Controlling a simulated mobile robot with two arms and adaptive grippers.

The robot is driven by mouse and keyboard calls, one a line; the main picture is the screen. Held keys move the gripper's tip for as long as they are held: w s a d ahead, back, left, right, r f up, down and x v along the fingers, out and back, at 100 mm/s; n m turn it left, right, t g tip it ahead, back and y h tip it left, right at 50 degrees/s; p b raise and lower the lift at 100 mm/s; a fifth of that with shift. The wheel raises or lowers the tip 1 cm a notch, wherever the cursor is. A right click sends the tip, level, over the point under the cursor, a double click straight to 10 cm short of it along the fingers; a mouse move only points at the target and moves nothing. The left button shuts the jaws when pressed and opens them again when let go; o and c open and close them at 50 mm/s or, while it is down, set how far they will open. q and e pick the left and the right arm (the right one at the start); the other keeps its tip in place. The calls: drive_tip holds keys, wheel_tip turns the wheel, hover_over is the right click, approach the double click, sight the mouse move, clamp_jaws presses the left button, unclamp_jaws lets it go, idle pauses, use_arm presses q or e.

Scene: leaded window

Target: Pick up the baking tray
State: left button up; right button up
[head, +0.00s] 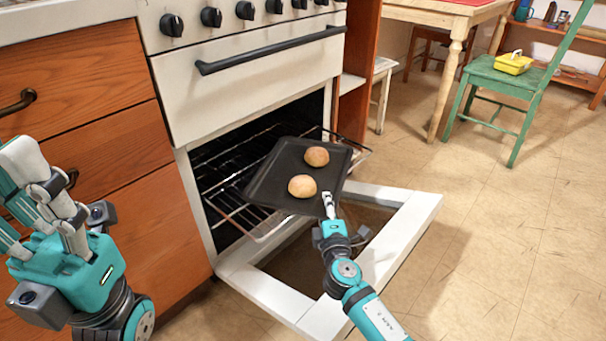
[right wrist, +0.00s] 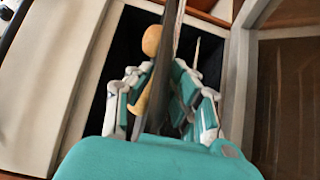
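The baking tray (head: 272,181) is dark and flat, with two round buns on it, one bun (head: 317,156) farther back and one bun (head: 302,186) nearer. It is over the oven rack in the head view, and its near edge sticks out past the rack's front. My right gripper (head: 328,203) is at this near edge. In the right wrist view the tray (right wrist: 177,40) shows edge-on between the fingers, which look shut on it. Whether it touches the rack is unclear. My left gripper (head: 45,195) is empty, away from the tray at the left; its finger gap is unclear.
The oven door (head: 400,228) is folded down below the tray. The wire rack (head: 237,212) is partly pulled out. Wooden drawers (head: 85,125) stand left of the oven. A green chair (head: 515,85) and a table (head: 440,8) are at the back right. The floor on the right is clear.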

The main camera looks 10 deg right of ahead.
clamp_jaws()
drive_tip(key=shift+r, duration=0.15)
